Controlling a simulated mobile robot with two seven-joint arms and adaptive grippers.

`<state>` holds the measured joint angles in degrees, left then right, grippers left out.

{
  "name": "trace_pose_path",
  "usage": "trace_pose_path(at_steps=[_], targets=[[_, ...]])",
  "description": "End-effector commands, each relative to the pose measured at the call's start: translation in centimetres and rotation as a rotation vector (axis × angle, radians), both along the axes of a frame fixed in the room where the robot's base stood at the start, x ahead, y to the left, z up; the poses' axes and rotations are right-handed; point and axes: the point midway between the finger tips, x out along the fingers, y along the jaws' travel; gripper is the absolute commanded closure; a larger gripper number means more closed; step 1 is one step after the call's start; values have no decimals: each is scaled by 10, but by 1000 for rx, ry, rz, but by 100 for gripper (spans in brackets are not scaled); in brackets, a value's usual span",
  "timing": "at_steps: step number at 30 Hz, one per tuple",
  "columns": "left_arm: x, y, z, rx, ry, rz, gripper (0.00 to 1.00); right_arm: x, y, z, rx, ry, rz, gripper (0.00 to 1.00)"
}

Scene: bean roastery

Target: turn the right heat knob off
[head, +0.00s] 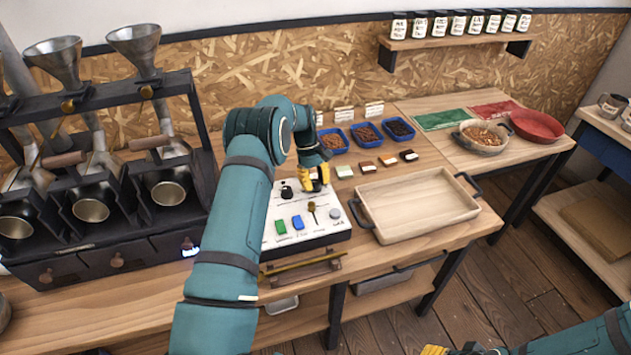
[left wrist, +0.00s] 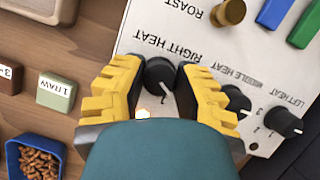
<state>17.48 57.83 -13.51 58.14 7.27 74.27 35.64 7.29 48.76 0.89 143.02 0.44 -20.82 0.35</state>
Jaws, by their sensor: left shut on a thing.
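The right heat knob (left wrist: 159,74) is round and black, beside the label RIGHT HEAT. My left gripper (head: 316,181) is over the panel's far right part, and its yellow fingers (left wrist: 160,85) are shut on this knob from both sides. Its pointer and most scale numbers are hidden or hard to read. In the head view the gripper hides the knob. My right gripper (head: 435,350) shows only as a yellow tip at the bottom edge.
The middle heat knob (left wrist: 237,98) is close beside one finger, with the left heat knob (left wrist: 284,122) beyond. A brass roast lever (left wrist: 229,12) and blue (head: 297,222) and green (head: 281,227) switches are nearby. A wooden tray (head: 415,203) stands right of the panel.

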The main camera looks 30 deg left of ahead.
Motion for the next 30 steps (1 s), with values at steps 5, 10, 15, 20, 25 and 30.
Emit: trace_pose_path(at_steps=[5, 10, 15, 20, 25, 30], targets=[[-4, -1, -3, -4, 13, 163, 100, 1, 0, 4, 0, -2, -2, 53], [-4, -2, -3, -3, 12, 306, 100, 2, 0, 7, -1, -5, -4, 53], [-4, -2, -4, -3, 13, 424, 100, 3, -1, 10, -2, -7, -6, 53], [-3, -2, -4, -2, 13, 504, 100, 4, -1, 12, -2, -9, -7, 53], [-3, -2, -4, -2, 13, 554, 100, 4, -1, 13, -2, -10, -8, 53], [-3, -3, -4, -2, 12, 576, 100, 4, -1, 13, -2, -11, -8, 53]])
